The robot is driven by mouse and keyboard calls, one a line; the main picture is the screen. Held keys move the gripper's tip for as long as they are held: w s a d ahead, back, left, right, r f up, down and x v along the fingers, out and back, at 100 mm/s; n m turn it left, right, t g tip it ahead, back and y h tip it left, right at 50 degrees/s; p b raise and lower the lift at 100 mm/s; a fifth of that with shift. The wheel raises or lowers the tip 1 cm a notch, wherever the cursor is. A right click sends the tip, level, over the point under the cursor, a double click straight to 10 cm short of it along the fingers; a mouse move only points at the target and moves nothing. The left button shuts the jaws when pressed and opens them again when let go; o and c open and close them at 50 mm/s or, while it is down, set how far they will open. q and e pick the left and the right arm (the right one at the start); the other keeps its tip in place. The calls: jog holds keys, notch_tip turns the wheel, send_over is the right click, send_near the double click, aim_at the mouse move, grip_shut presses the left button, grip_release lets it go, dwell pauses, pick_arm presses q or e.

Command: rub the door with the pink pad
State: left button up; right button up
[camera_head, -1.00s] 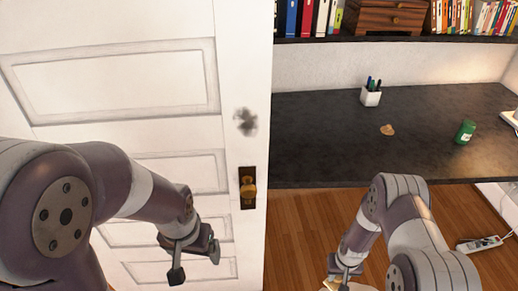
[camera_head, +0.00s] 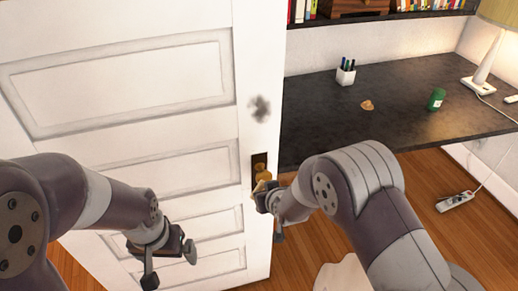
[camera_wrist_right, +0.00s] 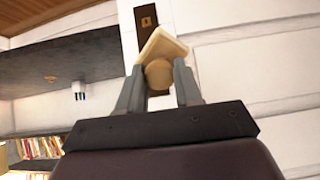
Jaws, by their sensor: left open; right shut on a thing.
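The white panelled door (camera_head: 130,85) fills the left of the head view. It has a dark grey smudge (camera_head: 260,108) near its edge, above the brass knob (camera_head: 263,172). My right gripper (camera_head: 267,205) is beside the door edge, just below the knob. In the right wrist view (camera_wrist_right: 160,80) it is shut on a pale, peach-coloured pad (camera_wrist_right: 163,45) with a rounded grip. The pad appears close to the door's lock plate (camera_wrist_right: 147,20); I cannot tell whether it touches. My left gripper (camera_head: 170,264) is open and empty in front of the lower door panels.
A dark desk (camera_head: 400,110) stands right of the door, with a pen holder (camera_head: 346,71), a green can (camera_head: 437,99) and a small tan object (camera_head: 367,105). A lamp (camera_head: 492,60) is at its far right. A power strip (camera_head: 455,201) lies on the wooden floor.

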notch_tip(320, 180, up, 16)
jog(key=w+a+t+y, duration=0.1)
jog(key=a+t+y, duration=0.1)
jog(key=t, duration=0.6)
jog(key=x, duration=0.6)
jog(key=shift+w+d+r, duration=0.15)
jog(key=shift+w+r, duration=0.05)
jog(key=shift+w+b, duration=0.6)
jog(key=shift+w, duration=0.25)
